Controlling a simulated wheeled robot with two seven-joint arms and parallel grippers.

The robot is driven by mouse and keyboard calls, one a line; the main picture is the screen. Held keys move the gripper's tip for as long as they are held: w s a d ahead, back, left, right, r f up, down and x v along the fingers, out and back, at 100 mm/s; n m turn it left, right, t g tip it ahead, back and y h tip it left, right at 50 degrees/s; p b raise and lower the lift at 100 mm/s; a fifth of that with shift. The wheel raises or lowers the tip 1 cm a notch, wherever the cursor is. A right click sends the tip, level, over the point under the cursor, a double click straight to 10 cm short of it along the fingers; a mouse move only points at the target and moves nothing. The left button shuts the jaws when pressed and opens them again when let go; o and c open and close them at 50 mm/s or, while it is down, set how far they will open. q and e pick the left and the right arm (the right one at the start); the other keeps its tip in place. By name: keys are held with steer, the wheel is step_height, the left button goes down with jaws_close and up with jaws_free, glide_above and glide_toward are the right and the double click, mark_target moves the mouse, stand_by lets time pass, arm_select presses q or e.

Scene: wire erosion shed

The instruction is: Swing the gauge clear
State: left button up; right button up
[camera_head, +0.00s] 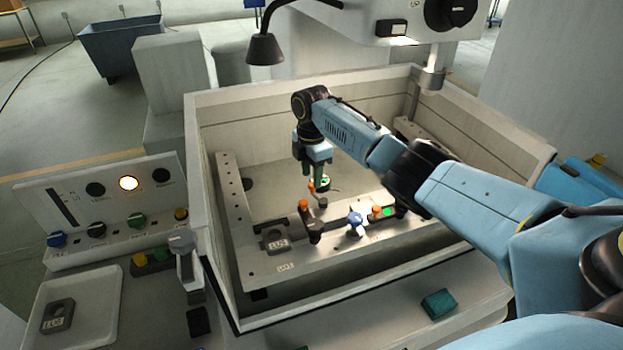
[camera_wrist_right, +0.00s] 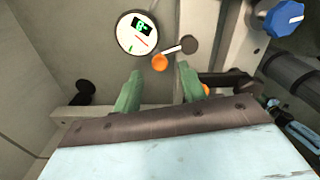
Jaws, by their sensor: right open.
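The gauge (camera_wrist_right: 138,33) is a round white dial with a small green-lit display, seen near the top of the right wrist view. A short pale arm with an orange knob (camera_wrist_right: 160,62) and a dark round end lies beside it. In the head view the gauge (camera_head: 326,182) shows only partly, just below my right gripper (camera_head: 315,168). My right gripper points down inside the machine tank. Its green fingers (camera_wrist_right: 158,88) are apart, with nothing between them; the orange knob appears just beyond the fingertips. My left gripper is not in view.
The tank's pale walls (camera_head: 219,240) surround the work. A rail with a blue star knob (camera_head: 355,223), orange-topped clamps (camera_head: 304,205) and a dark marked block (camera_head: 274,240) lies in front. A lamp (camera_head: 264,50) and machine head (camera_head: 430,79) hang above. A tray (camera_head: 95,287) stands at left.

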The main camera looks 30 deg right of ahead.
mark_target(311, 184)
step_height(311, 184, up, 11)
steer(key=shift+b, duration=0.35)
steer(key=shift+f, duration=0.1)
stand_by(0.3)
